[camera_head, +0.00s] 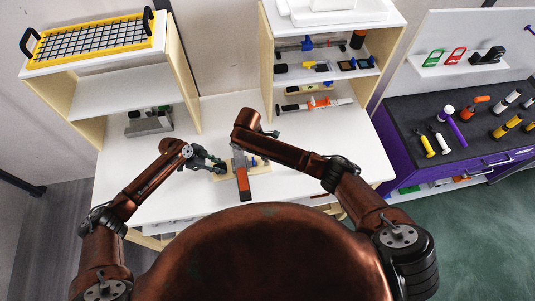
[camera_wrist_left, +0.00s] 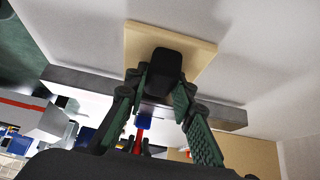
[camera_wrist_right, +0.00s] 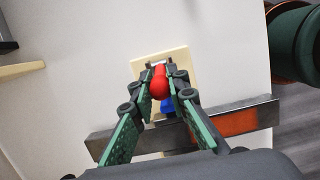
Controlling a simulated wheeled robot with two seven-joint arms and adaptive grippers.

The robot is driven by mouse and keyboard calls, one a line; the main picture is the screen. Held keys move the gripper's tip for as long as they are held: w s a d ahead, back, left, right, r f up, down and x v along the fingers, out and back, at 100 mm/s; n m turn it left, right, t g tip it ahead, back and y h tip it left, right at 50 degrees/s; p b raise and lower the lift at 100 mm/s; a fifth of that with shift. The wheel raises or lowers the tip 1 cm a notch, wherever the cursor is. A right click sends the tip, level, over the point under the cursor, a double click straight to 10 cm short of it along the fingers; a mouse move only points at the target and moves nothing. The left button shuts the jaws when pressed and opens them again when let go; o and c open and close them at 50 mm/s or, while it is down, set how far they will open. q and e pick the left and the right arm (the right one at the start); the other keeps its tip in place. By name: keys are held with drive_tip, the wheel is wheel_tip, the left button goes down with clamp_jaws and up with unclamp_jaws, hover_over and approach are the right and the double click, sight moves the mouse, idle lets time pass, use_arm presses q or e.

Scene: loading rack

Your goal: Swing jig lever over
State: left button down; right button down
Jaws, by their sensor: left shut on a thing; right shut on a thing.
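The jig has a pale wooden base (camera_head: 262,169) on the white table, with a grey metal bar carrying an orange section (camera_head: 243,184) across it. My left gripper (camera_head: 216,164) is at the base's left end. In the left wrist view its fingers are shut on a black block (camera_wrist_left: 166,64) at the wooden board (camera_wrist_left: 196,50). In the right wrist view my right gripper (camera_wrist_right: 160,76) is shut on a red knob (camera_wrist_right: 159,86), with a blue part (camera_wrist_right: 168,106) just below it.
Wooden shelves stand at the back left (camera_head: 120,88) and back centre, the latter holding several tools. A yellow-rimmed rack (camera_head: 95,40) sits on the left shelf. A dark purple tool bench (camera_head: 450,150) is at the right. The white table left of the jig is mostly clear.

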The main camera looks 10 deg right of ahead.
drive_tip(key=shift+s+a+f, duration=0.2)
drive_tip(key=shift+a, duration=0.1)
drive_tip(key=shift+a+h, duration=0.25)
drive_tip(key=shift+h, duration=0.25)
drive_tip(key=shift+a+f+h, duration=0.25)
drive_tip(key=shift+a+h, duration=0.3)
drive_tip(key=shift+h, duration=0.65)
drive_tip(key=shift+w+a+f+h, duration=0.1)
drive_tip(key=shift+a+f+h, duration=0.2)
drive_tip(key=shift+h, duration=0.4)
drive_tip(key=shift+r, duration=0.15)
drive_tip(key=c, duration=2)
unclamp_jaws()
drive_tip(key=shift+o, duration=0.2)
drive_tip(key=shift+w, duration=0.1)
